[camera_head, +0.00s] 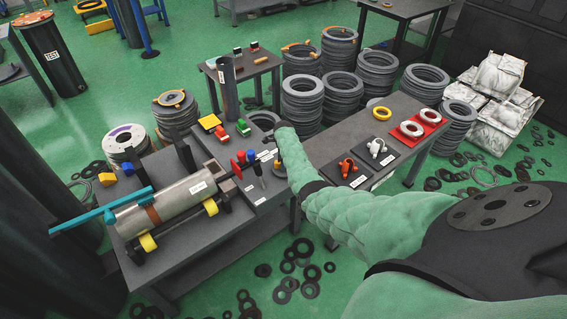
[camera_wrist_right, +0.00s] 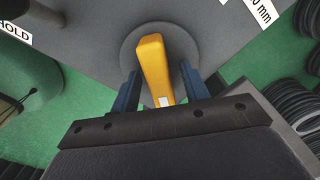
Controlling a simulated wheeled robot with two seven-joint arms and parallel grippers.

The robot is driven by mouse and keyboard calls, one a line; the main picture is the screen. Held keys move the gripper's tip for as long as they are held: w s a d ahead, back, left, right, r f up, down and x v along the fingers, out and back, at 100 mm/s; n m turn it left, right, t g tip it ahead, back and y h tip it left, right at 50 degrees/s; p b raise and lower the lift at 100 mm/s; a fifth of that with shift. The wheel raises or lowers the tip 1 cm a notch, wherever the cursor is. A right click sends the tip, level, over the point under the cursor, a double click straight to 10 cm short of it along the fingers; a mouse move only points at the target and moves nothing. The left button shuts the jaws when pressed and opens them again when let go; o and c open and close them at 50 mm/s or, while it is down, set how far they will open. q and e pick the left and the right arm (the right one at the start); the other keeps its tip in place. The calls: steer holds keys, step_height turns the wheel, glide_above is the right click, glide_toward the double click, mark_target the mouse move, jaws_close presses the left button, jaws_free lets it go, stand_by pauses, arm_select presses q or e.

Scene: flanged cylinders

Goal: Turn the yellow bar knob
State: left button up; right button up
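The yellow bar knob (camera_wrist_right: 154,66) stands on a round grey disc (camera_wrist_right: 126,47) in the right wrist view. My right gripper (camera_wrist_right: 160,84) has its two blue fingers on either side of the bar. A gap shows between the bar and the right finger; contact at the left finger is hard to judge. In the head view my right gripper (camera_head: 279,167) is at the right end of the near workbench, small and dark below the green arm. I cannot make out the knob in that view. My left gripper is not in view.
The near workbench (camera_head: 262,207) carries a grey flanged cylinder (camera_head: 172,205), a teal bar (camera_head: 100,211), and red, green and blue small parts. A second bench (camera_head: 408,106) at right holds rings and red parts. Stacked and loose black rings cover much of the green floor.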

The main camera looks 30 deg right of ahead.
steer(key=shift+r, duration=0.4)
step_height(320, 180, up, 5)
steer(key=shift+r+b, duration=0.2)
steer(key=shift+b, duration=0.3)
steer(key=shift+r, duration=0.8)
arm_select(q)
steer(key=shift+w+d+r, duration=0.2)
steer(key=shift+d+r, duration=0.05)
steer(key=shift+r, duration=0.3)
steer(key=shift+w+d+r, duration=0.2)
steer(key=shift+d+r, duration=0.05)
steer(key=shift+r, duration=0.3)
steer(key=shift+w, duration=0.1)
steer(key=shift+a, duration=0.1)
